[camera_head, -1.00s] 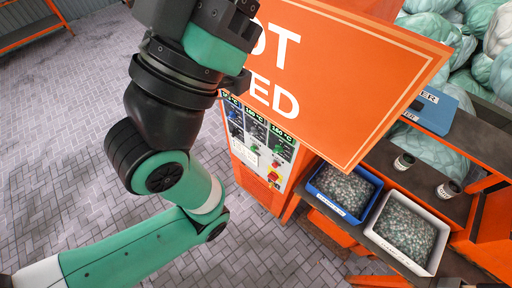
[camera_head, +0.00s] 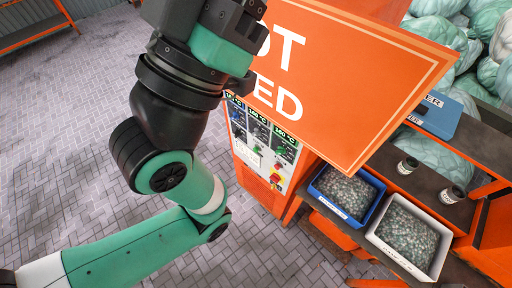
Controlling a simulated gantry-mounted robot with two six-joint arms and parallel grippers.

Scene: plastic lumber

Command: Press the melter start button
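The melter's control panel (camera_head: 237,151) is on the front of an orange cabinet in the middle of the view. It carries several temperature displays and rows of small knobs or buttons, with a red and yellow switch (camera_head: 277,178) low on its right. Which control is the start button I cannot tell; the labels are too small to read. My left arm rises from the lower left, with its wrist in front of the panel's upper left. Its gripper fingers are beyond the top edge. My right gripper is not in view.
A large orange sign (camera_head: 345,75) overhangs the panel's upper right. A blue bin (camera_head: 368,216) and a white bin (camera_head: 432,273) of pellets stand on a bench at right, near two cans and a blue box (camera_head: 437,115). The paved floor at left is clear.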

